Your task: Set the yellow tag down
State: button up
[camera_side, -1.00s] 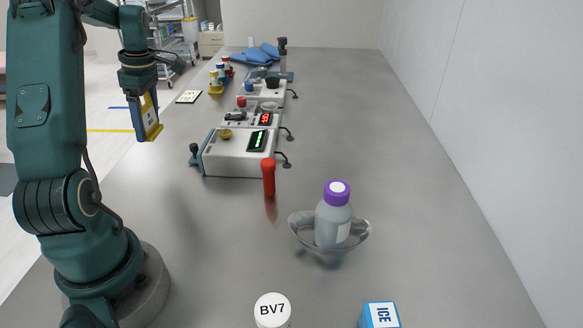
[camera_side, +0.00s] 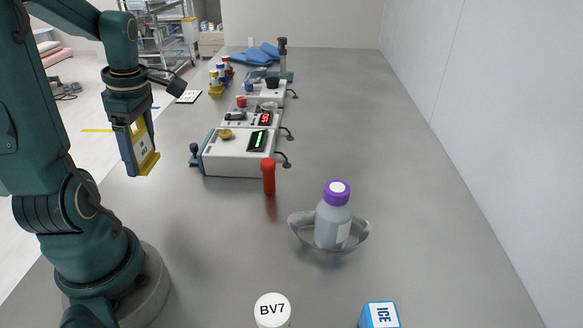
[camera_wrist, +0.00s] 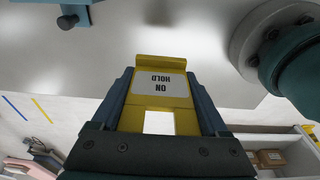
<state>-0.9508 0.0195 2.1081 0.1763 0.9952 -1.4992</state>
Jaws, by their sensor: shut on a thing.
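The yellow tag (camera_side: 147,160) is in my gripper (camera_side: 137,158), at the left of the side view. My gripper points down and is shut on the tag, which hangs above the left edge of the grey table, apart from its top. In the wrist view the tag (camera_wrist: 161,85) sits between the two fingers (camera_wrist: 160,100). Its white label reads "ON HOLD" upside down. The tag's lower end stands out past the fingertips.
A white device (camera_side: 236,153) with a green display and a red tube (camera_side: 268,177) stand right of my gripper. A purple-capped bottle (camera_side: 334,219) stands in a clear dish (camera_side: 299,227). A BV7 jar (camera_side: 272,310) and ICE box (camera_side: 380,315) are in front. Table (camera_side: 200,240) left of the dish is clear.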

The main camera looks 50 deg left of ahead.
send_over(199, 196)
jog(key=f, duration=0.5)
jog(key=shift+w+d+f, duration=0.15)
jog(key=shift+w+f, duration=0.05)
jog(key=shift+f, duration=1.95)
jog(key=shift+f, duration=0.1)
jog(key=o, duration=1.2)
jog(key=shift+o, duration=0.2)
